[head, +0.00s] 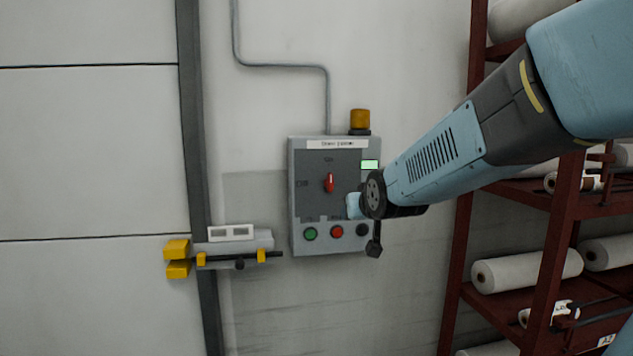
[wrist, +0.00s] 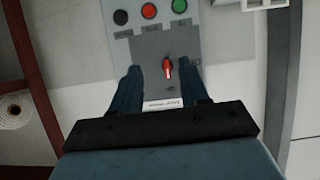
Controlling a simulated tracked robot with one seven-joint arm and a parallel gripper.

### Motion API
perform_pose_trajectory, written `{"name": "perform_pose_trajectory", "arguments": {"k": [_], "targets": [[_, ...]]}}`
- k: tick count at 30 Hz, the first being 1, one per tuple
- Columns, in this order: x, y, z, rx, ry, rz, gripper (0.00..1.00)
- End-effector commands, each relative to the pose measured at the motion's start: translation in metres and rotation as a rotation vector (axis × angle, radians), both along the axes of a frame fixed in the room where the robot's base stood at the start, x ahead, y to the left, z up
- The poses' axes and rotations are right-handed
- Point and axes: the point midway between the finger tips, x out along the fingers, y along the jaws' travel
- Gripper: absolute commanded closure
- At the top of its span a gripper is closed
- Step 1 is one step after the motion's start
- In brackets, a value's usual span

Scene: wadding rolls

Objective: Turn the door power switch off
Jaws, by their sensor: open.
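The door power switch is a red rotary handle (head: 329,182) on the dark panel of a grey control box (head: 298,235). The handle stands vertical, in line with a small label above it that seems to read "On"; another faint label sits to its left. In the wrist view, which is turned upside down, the red handle (wrist: 168,68) shows between and just beyond the two blue fingers of my gripper (wrist: 163,80). My gripper is open and empty. In the head view my arm reaches in from the right and its end covers the box's right side; the fingers are not clear there.
Green (head: 310,233), red (head: 337,231) and black (head: 362,230) buttons line the box's bottom. A green display (head: 369,165) is lit and an amber lamp (head: 360,120) stands on top. A yellow-ended latch (head: 235,245) is at left, a red rack (head: 463,215) with white rolls at right.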

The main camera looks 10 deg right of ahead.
Motion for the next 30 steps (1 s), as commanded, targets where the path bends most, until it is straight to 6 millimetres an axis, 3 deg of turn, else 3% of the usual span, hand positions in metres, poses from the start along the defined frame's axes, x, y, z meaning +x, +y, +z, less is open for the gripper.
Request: {"name": "perform_pose_trajectory", "arguments": {"k": [3,9,23,30], "targets": [[0.042,-0.001,0.005,0.002,-0.127,-0.001,0.55],[0.091,-0.002,0.014,0.006,-0.326,0.003,0.55],[0.130,-0.002,0.020,0.010,-0.453,0.005,0.55],[0.166,-0.002,0.020,0.011,-0.452,0.006,0.55]]}}
